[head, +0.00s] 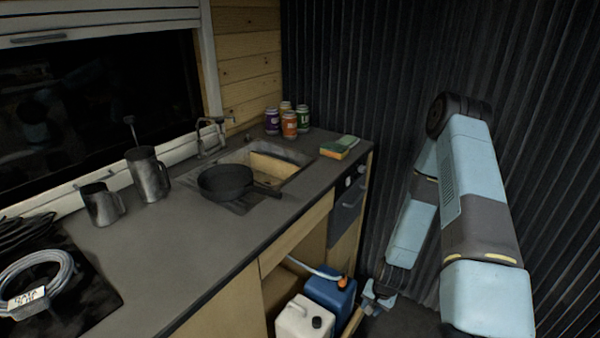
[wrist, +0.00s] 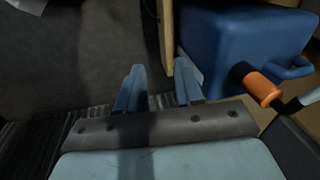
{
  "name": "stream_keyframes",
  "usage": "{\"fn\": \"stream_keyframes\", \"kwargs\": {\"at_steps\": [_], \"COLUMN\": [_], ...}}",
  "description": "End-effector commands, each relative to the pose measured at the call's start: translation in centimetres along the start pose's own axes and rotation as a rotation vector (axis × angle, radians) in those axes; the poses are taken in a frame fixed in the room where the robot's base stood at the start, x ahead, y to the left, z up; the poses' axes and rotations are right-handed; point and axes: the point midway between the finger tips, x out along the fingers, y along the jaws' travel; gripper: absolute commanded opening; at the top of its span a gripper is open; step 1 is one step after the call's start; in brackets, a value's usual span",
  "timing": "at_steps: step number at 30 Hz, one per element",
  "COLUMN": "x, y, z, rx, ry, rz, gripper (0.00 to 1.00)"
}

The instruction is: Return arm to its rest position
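My gripper (head: 374,300) hangs low at the end of my bent arm, in front of the open cabinet under the counter. In the wrist view my gripper (wrist: 158,82) is open, its two blue-grey fingers apart with nothing held between them. A pale wooden panel edge (wrist: 167,35) runs down the wrist view towards the gap between the fingers, close to the right finger. I cannot tell whether they touch. My arm (head: 470,180) reaches up and folds down at the right of the head view.
A blue canister (head: 330,297) with an orange cap (wrist: 262,88) stands close by my gripper, next to a white canister (head: 303,322). A dark corrugated wall (head: 385,80) stands behind my arm.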

Motion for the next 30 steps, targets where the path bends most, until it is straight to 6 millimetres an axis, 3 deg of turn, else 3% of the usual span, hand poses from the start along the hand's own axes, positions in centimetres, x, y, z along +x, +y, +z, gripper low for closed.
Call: {"fn": "stream_keyframes", "kwargs": {"at_steps": [6,15,22,30], "x": [-5.8,-14.1,-20.7,-28.4], "y": [-1.9,-4.2,-5.8,-7.2], "z": [-3.7,-6.9,-8.2,-8.3], "rx": [-0.070,-0.156,-0.216,-0.280], "ry": [0.038,0.081,0.115,0.154], "rz": [0.008,0.022,0.032,0.045], "gripper": [0.36,0.36,0.36,0.36]}}
